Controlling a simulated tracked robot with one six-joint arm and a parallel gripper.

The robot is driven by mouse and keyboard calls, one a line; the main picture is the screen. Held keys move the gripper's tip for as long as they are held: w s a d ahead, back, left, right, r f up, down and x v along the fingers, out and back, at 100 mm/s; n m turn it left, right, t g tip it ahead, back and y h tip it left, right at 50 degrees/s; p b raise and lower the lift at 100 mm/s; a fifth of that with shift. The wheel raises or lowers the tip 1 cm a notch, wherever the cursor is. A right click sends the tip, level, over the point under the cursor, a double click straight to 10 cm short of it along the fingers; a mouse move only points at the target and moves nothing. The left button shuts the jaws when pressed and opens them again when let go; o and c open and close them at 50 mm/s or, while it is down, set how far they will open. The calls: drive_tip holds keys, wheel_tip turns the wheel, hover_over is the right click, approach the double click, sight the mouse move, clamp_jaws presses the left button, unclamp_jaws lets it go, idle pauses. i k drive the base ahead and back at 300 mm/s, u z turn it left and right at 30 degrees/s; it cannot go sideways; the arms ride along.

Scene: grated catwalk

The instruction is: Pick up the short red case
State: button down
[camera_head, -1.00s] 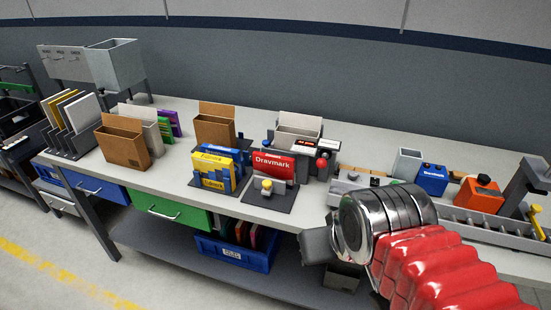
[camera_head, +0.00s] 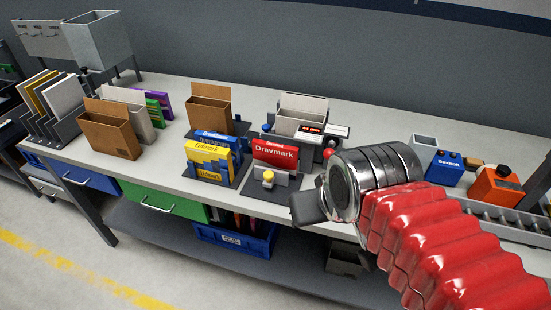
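The short red case (camera_head: 275,152), lettered "Dravmark", stands upright in a dark holder (camera_head: 258,192) with a grey front plate and a yellow knob, near the front edge of the bench. My gripper (camera_head: 305,208) shows as a dark grey shape in front of the bench edge, to the right of and below the case, and looks apart from it. Its fingers are not clear, so I cannot tell whether it is open or shut. The lower part of the case is hidden by the holder's front plate.
A yellow case (camera_head: 208,160) with a blue one behind it stands just left of the red case. A device with a red-lit display (camera_head: 311,129) stands behind it. Brown boxes (camera_head: 110,135) stand farther left. A blue box (camera_head: 443,168) and an orange box (camera_head: 497,187) stand right.

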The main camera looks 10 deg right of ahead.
sight(270, 154)
drive_tip(key=u, duration=1.25)
drive_tip(key=i, duration=0.4)
drive_tip(key=z, duration=0.15)
